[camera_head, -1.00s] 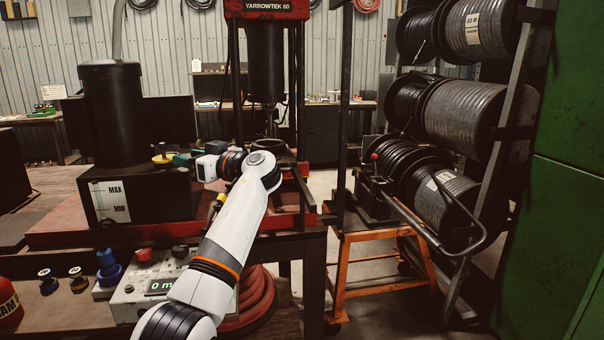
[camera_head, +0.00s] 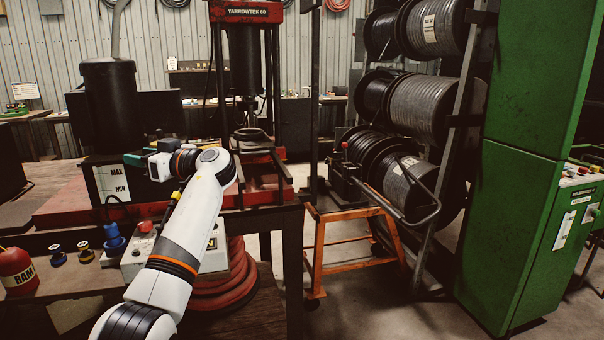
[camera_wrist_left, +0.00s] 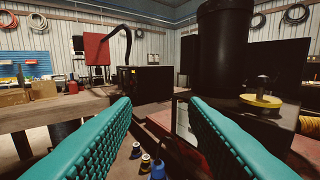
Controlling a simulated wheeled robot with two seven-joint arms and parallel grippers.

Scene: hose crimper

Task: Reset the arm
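My left arm reaches up from the bottom of the head view, a white arm with an orange band. Its gripper (camera_head: 138,160) points left, in front of the black tank unit with the MAX and MIN label (camera_head: 112,181). In the left wrist view its two teal ribbed fingers (camera_wrist_left: 160,125) stand wide apart with nothing between them. A yellow disc with a knob (camera_wrist_left: 262,100) lies on the black box beyond the right finger. My right gripper is in neither view.
The red YARROWTEK 60 press (camera_head: 246,12) stands behind the arm. A control box (camera_head: 135,258), blue fitting (camera_head: 114,240) and red RAM container (camera_head: 17,271) are on the bench. An orange stand (camera_head: 318,255), hose reels (camera_head: 420,105) and green cabinet (camera_head: 515,215) are right.

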